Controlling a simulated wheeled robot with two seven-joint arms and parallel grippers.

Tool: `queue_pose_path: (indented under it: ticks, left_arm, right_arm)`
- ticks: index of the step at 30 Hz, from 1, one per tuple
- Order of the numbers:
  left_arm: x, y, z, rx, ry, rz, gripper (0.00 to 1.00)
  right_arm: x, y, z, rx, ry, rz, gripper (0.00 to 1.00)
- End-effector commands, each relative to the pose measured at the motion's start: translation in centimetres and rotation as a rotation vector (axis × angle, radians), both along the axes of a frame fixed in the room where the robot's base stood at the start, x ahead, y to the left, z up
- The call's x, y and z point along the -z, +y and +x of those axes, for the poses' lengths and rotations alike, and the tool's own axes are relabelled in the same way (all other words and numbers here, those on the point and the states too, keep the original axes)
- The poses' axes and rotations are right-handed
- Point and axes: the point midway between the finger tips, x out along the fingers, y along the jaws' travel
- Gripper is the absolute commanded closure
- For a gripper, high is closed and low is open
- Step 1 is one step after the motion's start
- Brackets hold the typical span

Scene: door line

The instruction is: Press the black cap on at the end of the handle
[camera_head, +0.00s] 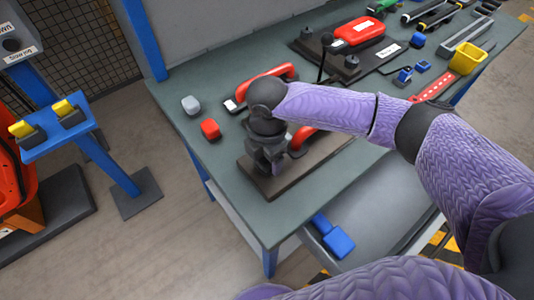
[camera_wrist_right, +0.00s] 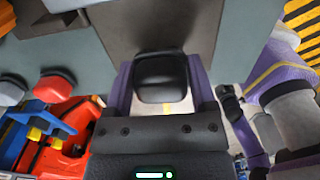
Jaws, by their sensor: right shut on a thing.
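My right gripper (camera_head: 268,158) is shut on a black cap (camera_wrist_right: 162,78), which shows between its two fingers in the right wrist view. In the head view the gripper hangs over the left part of a dark fixture plate (camera_head: 325,162) on the green bench. A red handle (camera_head: 303,137) lies at that plate, partly hidden behind my wrist and arm. The cap is hidden in the head view, and I cannot tell whether it touches the handle. My left gripper is not in view.
A grey cap (camera_head: 191,104) and a red cap (camera_head: 210,128) lie on the bench to the left. A second red handle (camera_head: 272,80) lies behind my wrist. A red handle on a dark plate (camera_head: 358,34), tools and a yellow bin (camera_head: 467,59) occupy the back right.

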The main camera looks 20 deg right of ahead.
Motion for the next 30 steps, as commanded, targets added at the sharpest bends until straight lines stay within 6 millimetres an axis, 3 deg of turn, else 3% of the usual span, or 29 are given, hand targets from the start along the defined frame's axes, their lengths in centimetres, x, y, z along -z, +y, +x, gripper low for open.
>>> queue_pose_path:
  ticks: [30]
  left_arm:
    - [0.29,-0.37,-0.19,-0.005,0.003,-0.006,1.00]
  right_arm:
    - [0.76,0.00,0.01,0.001,0.000,0.000,0.85]
